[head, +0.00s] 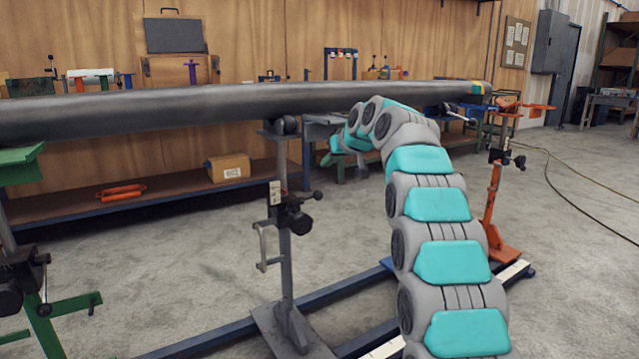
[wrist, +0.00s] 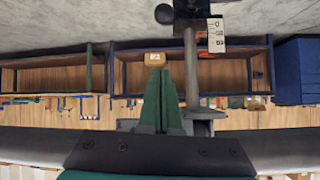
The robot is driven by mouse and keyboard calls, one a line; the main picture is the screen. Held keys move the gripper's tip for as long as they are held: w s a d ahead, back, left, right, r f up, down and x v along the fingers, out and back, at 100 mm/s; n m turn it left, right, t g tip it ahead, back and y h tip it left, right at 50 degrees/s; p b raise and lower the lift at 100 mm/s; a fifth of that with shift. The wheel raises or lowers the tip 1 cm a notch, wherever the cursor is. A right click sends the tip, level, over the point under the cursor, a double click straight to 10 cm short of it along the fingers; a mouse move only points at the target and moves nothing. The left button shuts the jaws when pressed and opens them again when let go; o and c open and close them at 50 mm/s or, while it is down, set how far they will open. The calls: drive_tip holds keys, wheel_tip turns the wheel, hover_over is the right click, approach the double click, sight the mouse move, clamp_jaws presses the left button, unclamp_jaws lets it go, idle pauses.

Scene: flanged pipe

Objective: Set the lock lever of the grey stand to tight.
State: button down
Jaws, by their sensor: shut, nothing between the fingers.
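The grey stand (head: 287,265) is upright under the long pipe, in the middle of the head view. Its black lock lever (head: 318,195) sticks out to the right of the post, its round knob slightly raised. In the wrist view, which is upside down, the stand's post (wrist: 190,60) and the lever's round black knob (wrist: 163,14) show at the top. My gripper (head: 331,160) is right of the post, below the pipe and above the lever. In the wrist view its two green fingers (wrist: 165,70) are together and empty, apart from the knob.
The long grey pipe (head: 200,105) runs above the stand, close to my arm. A green stand (head: 30,270) is at left and an orange stand (head: 492,205) at right. A blue floor rail (head: 350,286) passes by the bases. A workbench (head: 180,188) with a cardboard box stands behind.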

sight(309, 198)
drive_tip(key=shift+p+x, duration=0.65)
drive_tip(key=shift+x, duration=2.35)
drive_tip(key=f+b, duration=0.2)
drive_tip(key=f, duration=0.1)
drive_tip(key=a+f+b, duration=0.1)
drive_tip(key=shift+w+f, duration=0.2)
drive_tip(key=shift+w, duration=0.1)
drive_tip(key=shift+s+d+f+b, duration=0.2)
drive_tip(key=shift+s+b, duration=0.25)
drive_tip(key=shift+b, duration=0.3)
drive_tip(key=shift+d, duration=0.1)
